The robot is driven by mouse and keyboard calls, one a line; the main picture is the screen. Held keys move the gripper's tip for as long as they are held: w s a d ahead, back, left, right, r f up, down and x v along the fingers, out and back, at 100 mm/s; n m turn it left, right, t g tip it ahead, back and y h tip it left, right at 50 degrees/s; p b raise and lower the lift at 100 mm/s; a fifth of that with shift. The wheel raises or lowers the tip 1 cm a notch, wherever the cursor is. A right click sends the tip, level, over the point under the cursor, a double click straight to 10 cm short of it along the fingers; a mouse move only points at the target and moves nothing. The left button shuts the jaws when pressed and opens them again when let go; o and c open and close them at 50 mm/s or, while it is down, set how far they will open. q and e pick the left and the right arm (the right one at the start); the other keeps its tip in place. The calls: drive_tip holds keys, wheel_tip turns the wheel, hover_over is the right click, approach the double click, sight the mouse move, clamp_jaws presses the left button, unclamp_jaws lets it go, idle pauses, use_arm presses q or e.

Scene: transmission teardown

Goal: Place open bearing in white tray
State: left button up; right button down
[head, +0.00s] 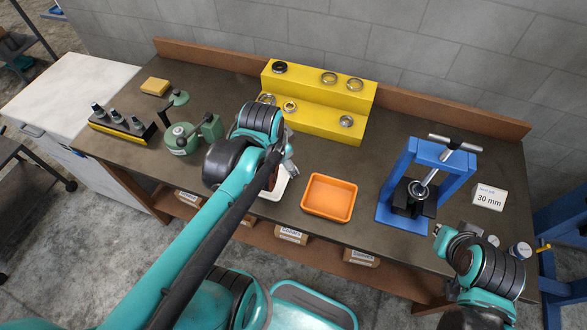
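The white tray (279,194) is on the table left of the orange tray, largely hidden behind my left arm. My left gripper (289,167) is over or beside the white tray; its fingers are small and partly covered, so I cannot tell its opening or whether it holds anything. Several ring-shaped bearings sit on the yellow stepped stand, among them one on the lower step (289,106) and one at the right (346,121). I cannot tell which is the open bearing. My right gripper (440,232) is at the table's front right; its opening is unclear.
The orange tray (330,197) is empty. A blue press (425,180) with a ring in it stands right of it, beside a "30 mm" sign (489,197). The yellow stand (315,122) is at the back. A green device (182,138) and tool rack (122,125) stand left.

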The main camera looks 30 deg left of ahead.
use_arm(q)
drive_tip(key=s+d+r+n+t, duration=0.1)
drive_tip(key=s+d+n+t, duration=0.1)
drive_tip(key=d+n, duration=0.3)
drive_tip(key=shift+s+d+r+n+t+h, duration=0.3)
drive_tip(key=shift+s+r+n+t, duration=0.15)
drive_tip(key=shift+s, duration=0.2)
drive_tip(key=shift+f, duration=0.1)
wheel_tip(320, 180, down, 10)
drive_tip(key=b, duration=1)
